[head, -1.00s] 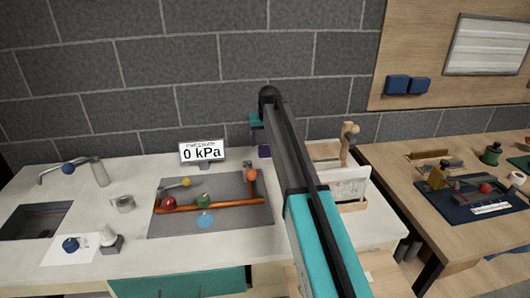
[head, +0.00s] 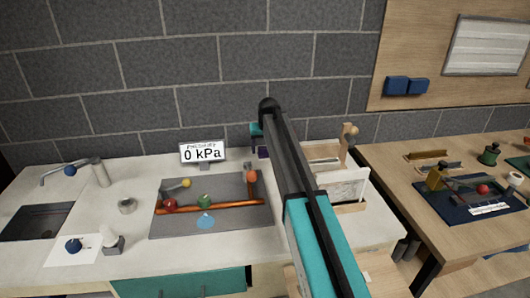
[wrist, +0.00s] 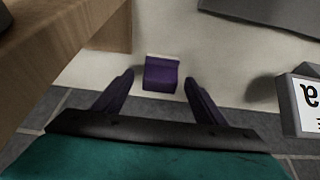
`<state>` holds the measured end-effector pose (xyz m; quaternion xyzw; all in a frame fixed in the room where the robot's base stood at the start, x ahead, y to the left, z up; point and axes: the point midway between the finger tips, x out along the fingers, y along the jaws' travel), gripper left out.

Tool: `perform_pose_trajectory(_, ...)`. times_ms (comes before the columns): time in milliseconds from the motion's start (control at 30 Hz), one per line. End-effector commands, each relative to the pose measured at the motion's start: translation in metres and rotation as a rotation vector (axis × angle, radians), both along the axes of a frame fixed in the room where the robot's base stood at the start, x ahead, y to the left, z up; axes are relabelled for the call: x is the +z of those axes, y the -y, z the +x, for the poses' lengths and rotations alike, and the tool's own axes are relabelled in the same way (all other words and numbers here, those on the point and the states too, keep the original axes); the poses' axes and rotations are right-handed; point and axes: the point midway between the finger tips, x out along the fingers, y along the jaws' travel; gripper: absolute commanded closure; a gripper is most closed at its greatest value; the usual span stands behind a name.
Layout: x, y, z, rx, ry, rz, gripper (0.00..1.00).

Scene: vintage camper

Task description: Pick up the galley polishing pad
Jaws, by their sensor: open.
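A small purple block with a pale edge, which I take for the galley polishing pad (wrist: 161,73), sits on the pale counter in the wrist view. It shows in the head view as a small purple patch (head: 263,152) beside my arm, partly hidden. My gripper (wrist: 160,78) is open, with one dark purple finger on each side of the pad's near end in the picture and a gap on both sides. Nothing is held. In the head view the fingertips are hard to make out.
A wooden rack (head: 352,207) stands close to the right of the pad. The pressure display (head: 203,151), reading 0 kPa, stands to its left. A grey mat (head: 176,225) with an orange pipe lies in front. A block wall rises behind.

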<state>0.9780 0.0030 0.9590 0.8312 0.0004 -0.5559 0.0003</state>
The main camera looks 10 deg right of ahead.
Motion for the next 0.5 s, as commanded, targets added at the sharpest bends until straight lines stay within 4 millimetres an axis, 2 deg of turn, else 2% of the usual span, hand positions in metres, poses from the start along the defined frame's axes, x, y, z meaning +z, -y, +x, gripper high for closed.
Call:
perform_pose_trajectory(200,-0.017,0.0,0.008,0.0,-0.001,0.0,0.35)
perform_pose_trajectory(500,-0.02,0.0,0.008,0.0,0.001,0.0,0.35)
